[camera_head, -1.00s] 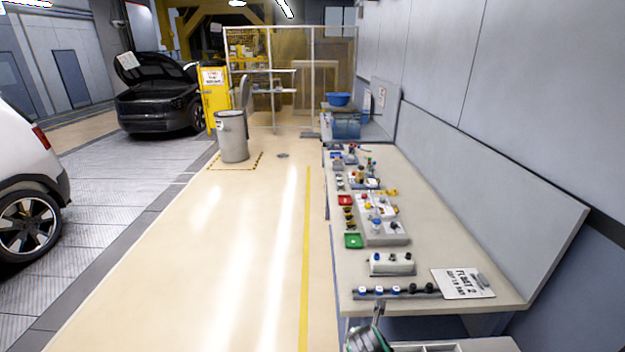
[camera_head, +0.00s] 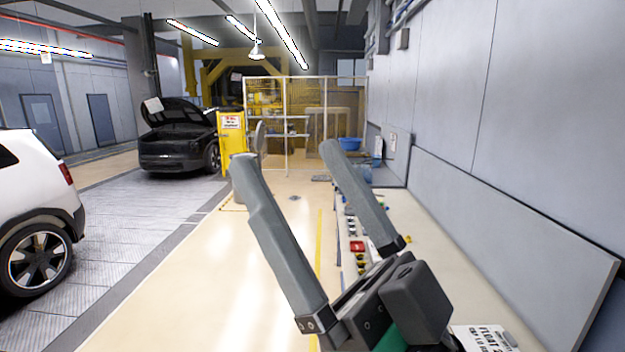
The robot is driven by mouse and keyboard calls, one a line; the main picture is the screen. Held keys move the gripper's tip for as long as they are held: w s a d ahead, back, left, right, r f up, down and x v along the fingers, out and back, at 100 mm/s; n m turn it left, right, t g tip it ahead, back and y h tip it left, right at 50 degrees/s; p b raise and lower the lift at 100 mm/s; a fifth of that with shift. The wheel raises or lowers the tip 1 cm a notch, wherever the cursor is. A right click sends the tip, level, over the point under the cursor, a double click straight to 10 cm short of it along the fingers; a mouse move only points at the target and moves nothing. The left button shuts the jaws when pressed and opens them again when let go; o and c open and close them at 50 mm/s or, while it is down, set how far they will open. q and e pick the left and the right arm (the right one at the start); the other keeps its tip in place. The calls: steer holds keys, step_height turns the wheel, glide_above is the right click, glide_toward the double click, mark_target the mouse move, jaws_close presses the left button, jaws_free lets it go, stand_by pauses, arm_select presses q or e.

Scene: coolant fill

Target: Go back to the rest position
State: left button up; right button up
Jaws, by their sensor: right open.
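My right gripper (camera_head: 285,152) fills the lower middle of the head view, raised in front of the workbench. Its two grey fingers point up and away and stand wide apart. Only background shows between them, so it is open and empty. My left gripper is not in this view. The workbench (camera_head: 470,270) runs along the right wall. My right gripper hides much of its near part and many of the small items on it.
A red tray (camera_head: 357,246) and several small parts show between the fingers on the bench. A white sign (camera_head: 483,338) lies at its near end. A blue basin (camera_head: 350,144) stands at the back. A grey bin stands partly hidden behind the left finger. The floor aisle (camera_head: 190,290) left of the bench is clear.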

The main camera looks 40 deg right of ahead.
steer(key=shift+d+f+h, duration=0.1)
steer(key=shift+d+h, duration=0.2)
steer(key=shift+h, duration=0.5)
step_height(320, 180, up, 15)
steer(key=p, duration=1.5)
steer(key=shift+y, duration=0.3)
steer(key=shift+w, duration=0.1)
